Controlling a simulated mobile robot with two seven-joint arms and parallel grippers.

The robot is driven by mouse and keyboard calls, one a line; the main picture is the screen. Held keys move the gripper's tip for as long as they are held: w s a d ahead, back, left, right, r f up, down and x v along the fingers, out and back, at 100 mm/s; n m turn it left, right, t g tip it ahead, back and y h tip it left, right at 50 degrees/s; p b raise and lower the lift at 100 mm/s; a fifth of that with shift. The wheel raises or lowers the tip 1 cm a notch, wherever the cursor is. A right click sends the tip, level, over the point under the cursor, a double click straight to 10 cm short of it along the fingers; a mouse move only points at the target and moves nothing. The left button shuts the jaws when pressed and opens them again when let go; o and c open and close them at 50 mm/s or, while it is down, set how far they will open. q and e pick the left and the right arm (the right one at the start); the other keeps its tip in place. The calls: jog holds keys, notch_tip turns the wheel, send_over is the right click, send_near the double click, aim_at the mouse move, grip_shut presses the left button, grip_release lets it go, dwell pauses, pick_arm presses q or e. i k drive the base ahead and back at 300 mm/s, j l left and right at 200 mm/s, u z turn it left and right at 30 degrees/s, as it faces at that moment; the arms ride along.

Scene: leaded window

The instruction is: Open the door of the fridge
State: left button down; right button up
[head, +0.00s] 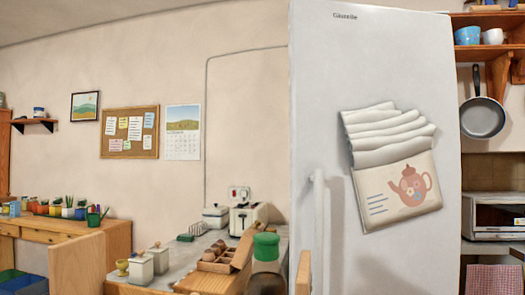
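The fridge (390,60) is tall and white and stands right of the middle in the head view. Its broad front fills much of the picture and no gap shows along its visible edges, so the door looks shut. A white vertical handle (319,235) is on the left side of the door, and its lower end runs towards the bottom of the picture. A folded cloth with a red teapot print (402,190) is on the door front. Neither of my grippers shows in this view.
A counter (160,283) left of the fridge bears a toaster (246,217), a wooden egg tray (212,265) and white jars. A green-capped container (266,247) stands close to the fridge. Wooden uprights (77,266) (303,272) rise in front. A microwave (490,216) is at the right.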

aim_at(346, 58)
jog(key=i+j+z, duration=0.1)
jog(key=j+z, duration=0.2)
jog(key=z, duration=0.15)
jog(key=j+z, duration=0.35)
jog(key=z, duration=0.15)
